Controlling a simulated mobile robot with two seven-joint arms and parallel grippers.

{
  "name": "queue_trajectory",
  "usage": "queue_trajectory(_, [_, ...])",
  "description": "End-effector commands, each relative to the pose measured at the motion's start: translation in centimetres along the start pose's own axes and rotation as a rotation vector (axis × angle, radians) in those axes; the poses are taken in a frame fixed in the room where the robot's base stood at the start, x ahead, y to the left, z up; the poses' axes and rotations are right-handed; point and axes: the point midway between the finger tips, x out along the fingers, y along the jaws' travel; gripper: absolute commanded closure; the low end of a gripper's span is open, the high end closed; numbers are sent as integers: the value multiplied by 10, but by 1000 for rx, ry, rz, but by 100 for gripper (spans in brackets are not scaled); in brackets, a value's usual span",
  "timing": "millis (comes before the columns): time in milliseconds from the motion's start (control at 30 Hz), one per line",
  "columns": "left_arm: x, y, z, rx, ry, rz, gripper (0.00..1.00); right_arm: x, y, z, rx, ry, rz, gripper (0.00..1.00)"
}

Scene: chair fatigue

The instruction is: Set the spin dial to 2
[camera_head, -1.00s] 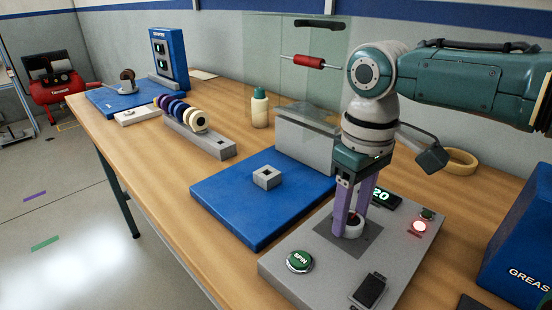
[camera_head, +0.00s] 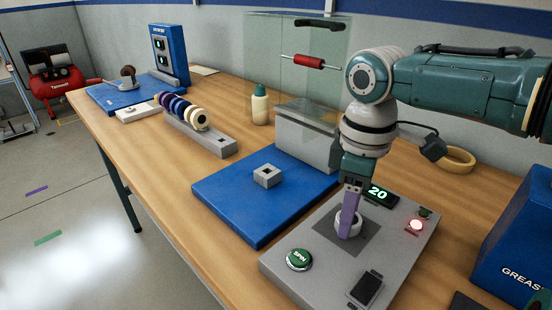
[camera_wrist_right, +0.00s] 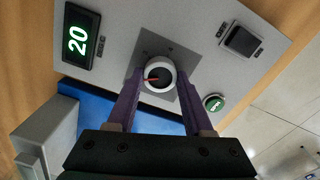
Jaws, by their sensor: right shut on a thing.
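The spin dial (camera_wrist_right: 159,74) is a round white knob with a dark top and a red pointer, on a dark square plate of the grey control panel (camera_head: 305,273). In the right wrist view its pointer points left. My right gripper (camera_head: 348,222) comes down from above with its purple fingers on either side of the dial, shut on it; the fingers also show in the right wrist view (camera_wrist_right: 158,88). The display (camera_head: 377,195) reads 20 in green. The green SPIN button (camera_head: 299,260) is at the panel's near left. My left gripper is not in view.
A blue base plate (camera_head: 225,205) with a small grey square block (camera_head: 267,176) lies left of the panel, with a clear guard (camera_head: 270,60) behind. A red lamp (camera_head: 416,226) glows on the panel. A blue grease box (camera_head: 515,245) stands at right. A tape roll (camera_head: 457,160) lies behind.

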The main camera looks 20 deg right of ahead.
Motion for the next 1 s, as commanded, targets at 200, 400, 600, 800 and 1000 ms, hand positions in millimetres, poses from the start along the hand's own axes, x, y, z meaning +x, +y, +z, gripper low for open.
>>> queue_trajectory(200, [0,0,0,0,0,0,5,-1,0,-1,0,3,-1,100])
queue_trajectory(400, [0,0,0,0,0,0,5,0,0,-1,1,2,-1,34])
queue_trajectory(600, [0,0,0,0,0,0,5,0,0,0,1,1,0,19])
queue_trajectory(800, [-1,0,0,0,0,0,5,-2,0,0,1,1,0,19])
queue_trajectory(1000, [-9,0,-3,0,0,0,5,-30,0,-1,-1,4,2,19])
